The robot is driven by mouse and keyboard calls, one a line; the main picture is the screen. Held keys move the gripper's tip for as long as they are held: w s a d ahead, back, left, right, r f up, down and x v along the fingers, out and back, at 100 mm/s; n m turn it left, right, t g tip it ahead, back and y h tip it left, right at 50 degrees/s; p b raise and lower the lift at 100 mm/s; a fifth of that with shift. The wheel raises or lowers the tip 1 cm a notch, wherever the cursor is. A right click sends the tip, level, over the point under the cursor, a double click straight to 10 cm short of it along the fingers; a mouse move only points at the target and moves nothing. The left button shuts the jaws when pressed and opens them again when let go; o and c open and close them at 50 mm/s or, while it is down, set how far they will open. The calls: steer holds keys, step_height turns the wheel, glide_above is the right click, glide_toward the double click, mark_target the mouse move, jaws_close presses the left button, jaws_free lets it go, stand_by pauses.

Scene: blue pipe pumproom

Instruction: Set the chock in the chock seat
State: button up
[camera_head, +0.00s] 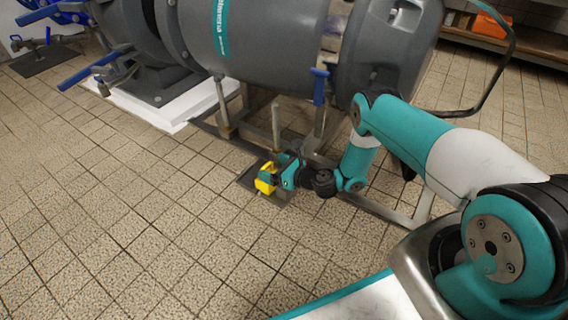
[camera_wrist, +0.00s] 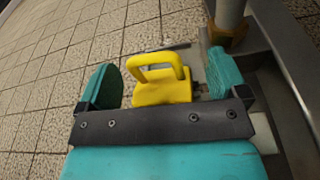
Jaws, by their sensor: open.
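The yellow chock (camera_head: 266,179) with its looped handle is low by the floor, at the foot of the grey machine. It also shows in the wrist view (camera_wrist: 162,88), upright between the fingers. My gripper (camera_head: 279,174) is open around the chock; in the wrist view its two teal fingers (camera_wrist: 164,80) stand apart on either side, with visible gaps to the chock. A dark flat plate (camera_head: 246,180) lies on the floor under and beside the chock and may be the chock seat. The chock's underside is hidden, so I cannot tell how it rests.
The grey machine (camera_head: 255,35) stands on a metal frame (camera_head: 375,207) close behind and right of my gripper. A post (camera_wrist: 230,14) and frame rail (camera_wrist: 285,75) are near the right finger. Tiled floor (camera_head: 130,225) is clear at left and front.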

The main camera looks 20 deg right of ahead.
steer(key=shift+n+g+h, duration=0.3)
steer(key=shift+g+h, duration=0.3)
steer(key=shift+g, duration=0.2)
steer(key=s+d+f+p, duration=0.1)
steer(key=f, duration=0.1)
steer(key=s+d+f+p, duration=0.1)
steer(key=s+f, duration=0.1)
steer(key=s+d+f+p, duration=0.1)
steer(key=s+f, duration=0.1)
steer(key=shift+s+d, duration=0.1)
steer(key=shift+s, duration=0.05)
steer(key=s+d+r+t+y+p, duration=0.1)
steer(key=s+d+r+p, duration=0.6)
steer(key=p, duration=0.4)
steer(key=shift+s+r+m+t, duration=0.35)
steer(key=shift+s+r, duration=0.4)
steer(key=shift+r, duration=0.45)
